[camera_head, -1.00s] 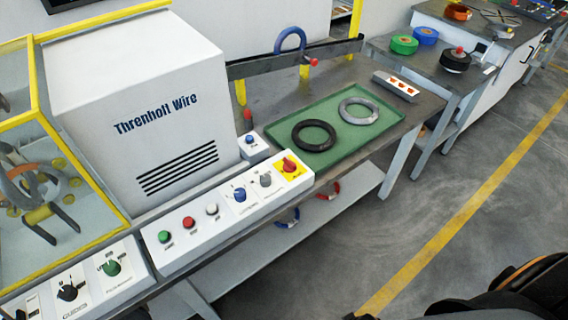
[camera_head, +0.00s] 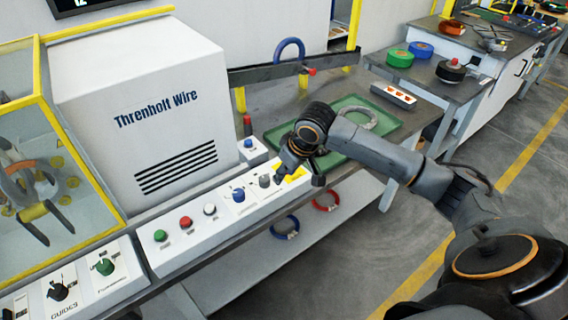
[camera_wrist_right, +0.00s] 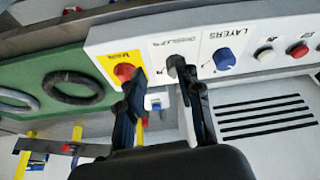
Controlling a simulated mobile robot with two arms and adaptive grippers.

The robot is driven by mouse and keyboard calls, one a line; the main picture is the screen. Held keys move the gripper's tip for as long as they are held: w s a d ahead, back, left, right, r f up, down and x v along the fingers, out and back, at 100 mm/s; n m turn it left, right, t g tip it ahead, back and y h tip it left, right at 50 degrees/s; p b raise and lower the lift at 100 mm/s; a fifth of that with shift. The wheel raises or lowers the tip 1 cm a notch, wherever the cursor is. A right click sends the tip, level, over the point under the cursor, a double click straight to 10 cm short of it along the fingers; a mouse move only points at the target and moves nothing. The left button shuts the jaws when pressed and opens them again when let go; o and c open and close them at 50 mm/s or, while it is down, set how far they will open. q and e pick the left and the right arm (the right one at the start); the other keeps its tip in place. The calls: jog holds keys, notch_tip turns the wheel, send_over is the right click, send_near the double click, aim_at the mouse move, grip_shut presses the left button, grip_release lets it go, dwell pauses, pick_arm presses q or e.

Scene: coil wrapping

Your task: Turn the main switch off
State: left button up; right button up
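The main switch is a red knob (camera_wrist_right: 123,72) on a yellow plate marked MAIN (camera_wrist_right: 112,62) at the end of the white control panel. In the head view my gripper hides the knob, and only a bit of the yellow plate (camera_head: 295,175) shows. My right gripper (camera_wrist_right: 160,80) is open and empty over this end of the panel. In the wrist view one fingertip is beside the red knob and the other is near the grey knob (camera_wrist_right: 177,66). I cannot tell whether either touches. My left gripper is in neither view.
A blue LAYERS knob (camera_wrist_right: 224,59) and red, green and white buttons sit along the panel (camera_head: 225,222). The white Threnholt Wire housing (camera_head: 150,100) stands behind it. A green tray (camera_head: 385,138) with a grey ring (camera_head: 358,118) and a black ring (camera_wrist_right: 72,88) lies beside it.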

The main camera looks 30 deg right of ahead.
jog(key=w+d+r+m, duration=0.2)
jog(key=d+r, duration=0.4)
jog(key=r, duration=0.2)
jog(key=x, duration=0.9)
jog(key=d+p+x, duration=0.1)
jog(key=x, duration=0.3)
jog(key=shift+a+f, duration=0.1)
jog(key=shift+f, duration=0.25)
grip_shut()
